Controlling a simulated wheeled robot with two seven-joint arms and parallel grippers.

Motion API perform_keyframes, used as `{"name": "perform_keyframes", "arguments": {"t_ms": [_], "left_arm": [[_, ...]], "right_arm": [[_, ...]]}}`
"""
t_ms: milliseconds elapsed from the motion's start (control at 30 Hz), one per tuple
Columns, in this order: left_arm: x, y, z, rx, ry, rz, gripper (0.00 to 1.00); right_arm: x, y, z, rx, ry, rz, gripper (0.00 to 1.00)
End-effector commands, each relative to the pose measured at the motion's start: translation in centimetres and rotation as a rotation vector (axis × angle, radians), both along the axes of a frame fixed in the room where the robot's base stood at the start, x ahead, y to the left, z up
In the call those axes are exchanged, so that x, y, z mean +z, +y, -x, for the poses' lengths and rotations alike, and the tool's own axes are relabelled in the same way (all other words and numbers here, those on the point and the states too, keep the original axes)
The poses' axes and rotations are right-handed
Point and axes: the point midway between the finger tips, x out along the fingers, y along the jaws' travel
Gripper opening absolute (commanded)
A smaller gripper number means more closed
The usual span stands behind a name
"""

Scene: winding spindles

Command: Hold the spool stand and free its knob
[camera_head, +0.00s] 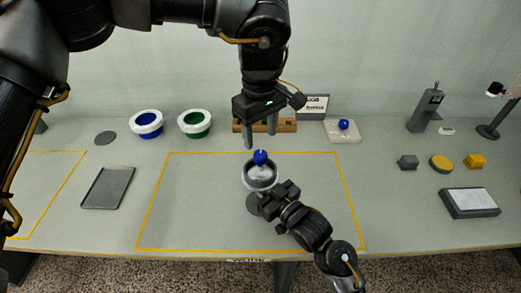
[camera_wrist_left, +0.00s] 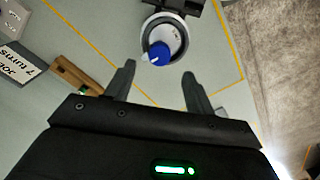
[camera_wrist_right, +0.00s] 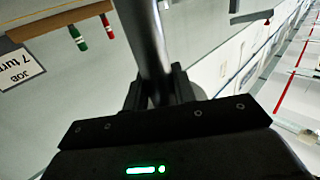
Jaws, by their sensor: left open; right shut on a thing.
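The spool stand (camera_head: 250,203) is upright near the middle of the yellow-outlined area, with a pale, dark-rimmed round head. Its blue knob (camera_head: 260,158) is on top. In the left wrist view, the knob (camera_wrist_left: 158,53) sits on the pale head just beyond my fingers. My left gripper (camera_head: 261,141) is open, pointing down above the knob, with nothing between its fingers. My right gripper (camera_head: 268,203) is shut on the stand from the front right. In the right wrist view, the grey post (camera_wrist_right: 152,40) runs between its fingers; the finger tips are partly hidden.
A wooden rack (camera_head: 284,126) and a job sign (camera_head: 314,107) stand behind. A second blue knob (camera_head: 343,124) rests on a pale pad (camera_head: 345,137). Blue and green bowls (camera_head: 195,131) and a grey tray (camera_head: 97,200) lie left. Small blocks (camera_head: 475,161) and devices stand right.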

Motion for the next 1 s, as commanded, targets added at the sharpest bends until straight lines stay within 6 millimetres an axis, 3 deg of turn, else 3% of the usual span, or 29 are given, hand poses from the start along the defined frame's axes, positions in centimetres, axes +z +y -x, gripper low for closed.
{"name": "perform_keyframes", "arguments": {"t_ms": [100,300,767,1000], "left_arm": [[-2.5,0.0,0.1,-0.001,0.004,0.0,0.54],[-5.2,0.0,0.0,0.001,0.001,0.0,0.54],[-6.4,0.0,0.0,0.0,-0.001,0.001,0.54],[-6.4,0.0,0.0,0.001,0.0,0.0,0.23]], "right_arm": [[-0.7,0.0,0.1,0.002,0.013,0.008,0.0],[-0.7,0.0,0.1,0.001,0.013,0.008,0.0],[-0.7,0.0,0.1,0.001,0.013,0.008,0.0],[-0.7,0.0,0.1,0.001,0.013,0.008,0.0]]}}
